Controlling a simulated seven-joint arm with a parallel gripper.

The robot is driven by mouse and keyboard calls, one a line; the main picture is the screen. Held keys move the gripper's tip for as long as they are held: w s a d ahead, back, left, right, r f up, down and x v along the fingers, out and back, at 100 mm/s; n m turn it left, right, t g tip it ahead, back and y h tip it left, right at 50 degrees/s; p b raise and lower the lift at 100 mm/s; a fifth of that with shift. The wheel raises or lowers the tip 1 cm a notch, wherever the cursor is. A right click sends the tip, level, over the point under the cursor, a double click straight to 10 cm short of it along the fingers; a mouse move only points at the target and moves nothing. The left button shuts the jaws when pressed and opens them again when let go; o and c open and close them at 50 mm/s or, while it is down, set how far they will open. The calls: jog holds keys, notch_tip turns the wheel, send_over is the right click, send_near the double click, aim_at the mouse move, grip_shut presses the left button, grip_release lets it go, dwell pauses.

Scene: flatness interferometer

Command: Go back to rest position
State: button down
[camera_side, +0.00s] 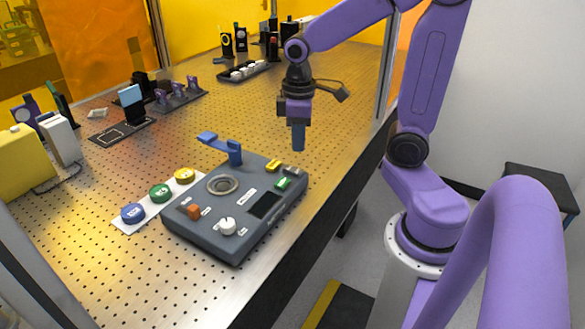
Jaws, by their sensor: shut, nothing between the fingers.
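My gripper (298,148) points straight down at the end of my purple arm. Its blue fingers are shut with nothing between them. It hangs above the right side of the table, behind and to the right of the dark grey instrument box (240,245). It looks clear of the box's buttons, though the exact height is hard to judge. The box carries a blue lever (222,146), a round ring (223,184), a white knob (227,226), an orange switch (193,211), and yellow (272,166) and green (283,184) buttons.
A perforated metal table (90,262) holds a white strip with blue (133,212), green (159,193) and yellow (184,175) round buttons. Optics holders (180,95) stand at the back left, a tray (243,71) at the back. A yellow box (22,160) is at far left. A post (387,60) stands right of my gripper.

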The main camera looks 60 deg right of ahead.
jog(key=shift+r, duration=0.55)
jog(key=s+a+f+n, duration=0.2)
jog(key=s+a+n, duration=0.4)
jog(key=s, duration=0.9)
jog(key=a, duration=0.3)
jog(key=shift+s+a+n, duration=0.25)
jog(key=shift+a+n, duration=0.05)
jog(key=shift+a, duration=0.1)
jog(key=shift+w, duration=0.1)
jog(key=w+d+r+n, duration=0.2)
jog(key=w+d+r, duration=0.2)
jog(key=w, duration=0.5)
jog(key=w+d+r+n, duration=0.3)
jog(key=w+d+r, duration=0.2)
jog(key=w, duration=0.4)
jog(key=shift+d, duration=0.35)
